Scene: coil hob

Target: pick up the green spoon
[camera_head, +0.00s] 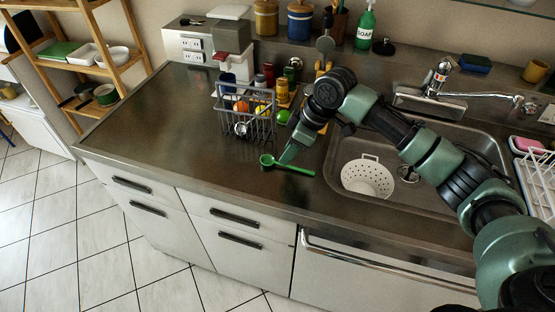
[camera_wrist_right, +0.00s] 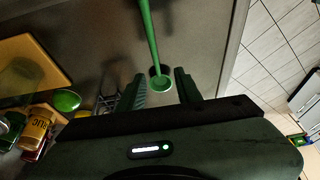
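The green spoon (camera_head: 292,168) lies on the steel counter near its front edge, with its bowl to the left and its handle pointing right. In the right wrist view the spoon (camera_wrist_right: 149,35) runs up from its round bowl, which appears between my fingers. My right gripper (camera_head: 287,156) reaches down just above the spoon, near the bowl end. In the wrist view my right gripper (camera_wrist_right: 160,77) has its two fingers apart with nothing clamped between them. Whether the fingers touch the spoon cannot be told. My left gripper is not in view.
A wire basket (camera_head: 229,122) with fruit stands behind and left of the spoon. A green lime (camera_head: 283,117) lies beside it. The sink, holding a white colander (camera_head: 367,178), is to the right. The counter's left part is bare.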

